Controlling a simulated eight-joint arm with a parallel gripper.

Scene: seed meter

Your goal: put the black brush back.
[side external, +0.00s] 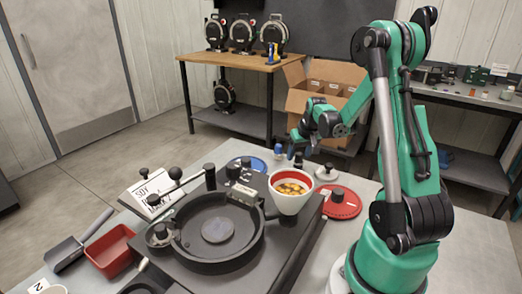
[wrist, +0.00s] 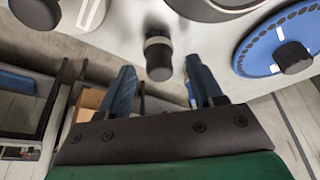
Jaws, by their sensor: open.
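A short black cylinder with a pale grey band (wrist: 158,55) shows in the wrist view, beyond and between my fingertips; it may be the black brush, but I cannot be sure. In the side view a small dark upright piece (side external: 298,160) stands at the back of the table, just below my gripper, and may be the same thing. My gripper (wrist: 163,88) is open, with its two blue fingers apart and nothing held between them. In the side view my gripper (side external: 296,136) hangs above the table's back edge. Its fingertips are small there.
A blue disc with a black knob (wrist: 290,57) lies close by at the right in the wrist view. The seed meter (side external: 215,230), a white cup with yellow seeds (side external: 291,200), a red disc (side external: 350,207) and a white knobbed piece (side external: 327,173) crowd the table. An open cardboard box (side external: 305,103) stands behind.

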